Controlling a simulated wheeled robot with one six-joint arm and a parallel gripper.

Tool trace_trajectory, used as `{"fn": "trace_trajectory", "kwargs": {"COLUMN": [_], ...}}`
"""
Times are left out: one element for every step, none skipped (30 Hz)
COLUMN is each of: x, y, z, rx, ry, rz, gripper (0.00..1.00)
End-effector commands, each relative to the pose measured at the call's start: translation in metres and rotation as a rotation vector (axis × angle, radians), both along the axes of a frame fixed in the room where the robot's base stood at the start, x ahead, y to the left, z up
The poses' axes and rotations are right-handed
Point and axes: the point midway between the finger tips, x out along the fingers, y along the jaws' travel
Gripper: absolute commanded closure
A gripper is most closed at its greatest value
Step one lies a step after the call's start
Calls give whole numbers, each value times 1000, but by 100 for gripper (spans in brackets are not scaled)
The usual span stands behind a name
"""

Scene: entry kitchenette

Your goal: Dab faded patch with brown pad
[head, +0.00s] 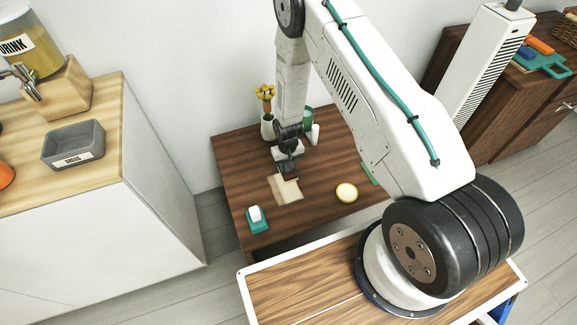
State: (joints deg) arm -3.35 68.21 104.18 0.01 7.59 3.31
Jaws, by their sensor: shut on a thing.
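The faded patch (287,191) is a pale tan, uneven area on the dark brown table (230,165), near the middle of its top. My gripper (288,164) points down at the patch's far edge. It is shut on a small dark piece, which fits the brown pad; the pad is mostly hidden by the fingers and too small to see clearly. I cannot tell whether the pad touches the table or hovers just above it.
A flower vase (267,127), a white bottle (315,134) and a green container (308,114) stand behind my gripper. A teal holder (258,226) with a white block sits front left. A counter (150,180) stands left.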

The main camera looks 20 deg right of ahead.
Motion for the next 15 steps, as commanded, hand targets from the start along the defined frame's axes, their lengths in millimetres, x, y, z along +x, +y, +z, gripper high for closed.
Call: {"fn": "trace_trajectory", "kwargs": {"x": [2, 4, 5, 6, 7, 7, 7, 7, 7, 7, 7, 7, 7, 7, 6], "y": [0, 0, 0, 0, 0, 0, 0, 0, 0, 0, 0, 0, 0, 0, 0], "z": [0, -1, -1, -1, -1, -1, -1, -1, -1, -1, -1, -1, -1, -1, -1], "rx": [0, 0, 0, 0, 0, 0, 0, 0, 0, 0, 0, 0, 0, 0, 0], "ry": [0, 0, 0, 0, -1, -1, -1, 0, 0, 0, 0, 0, 0, 0, 0], "rz": [0, 0, 0, 0, 0, 0, 0, 0, 0, 0, 0, 0, 0, 0, 0], "gripper": [91, 91, 91, 91, 91, 91, 91, 91, 91, 91, 91, 91, 91, 91, 91]}}
